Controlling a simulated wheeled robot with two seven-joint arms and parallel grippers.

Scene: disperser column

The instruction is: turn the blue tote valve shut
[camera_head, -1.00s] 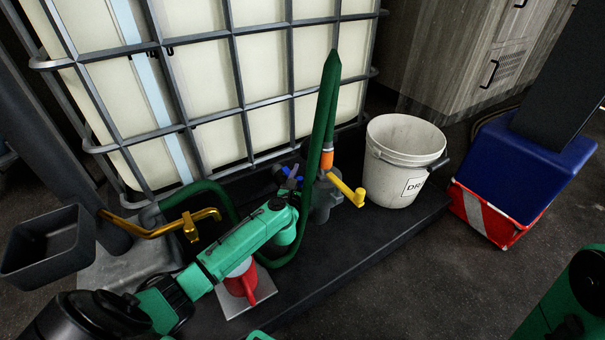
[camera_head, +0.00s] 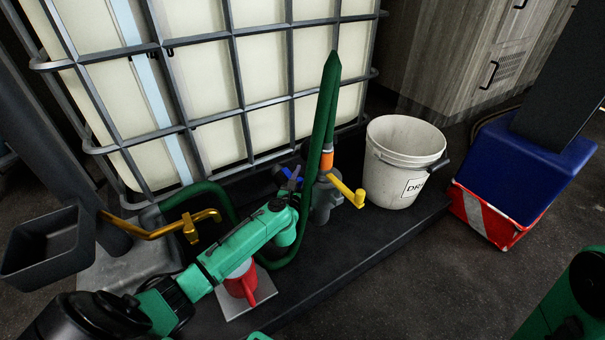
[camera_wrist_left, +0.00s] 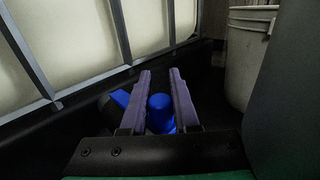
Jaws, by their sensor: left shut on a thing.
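The blue tote valve (camera_head: 286,171) is low at the front of the caged white tote, mostly hidden by my left arm. In the left wrist view the blue valve (camera_wrist_left: 160,113) shows between the fingers, with a flat blue piece to the left of the left finger. My left gripper (camera_head: 291,180) is at the valve, shut on it. Its two purplish fingers (camera_wrist_left: 160,74) stand on either side of the round blue part. The exact contact is hidden. My right gripper is not in view.
A grey pipe fitting with a yellow handle (camera_head: 347,190) and a green hose (camera_head: 325,115) stand just right of the gripper. A white bucket (camera_head: 396,175) is farther right. A brass tap (camera_head: 190,227) is at left.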

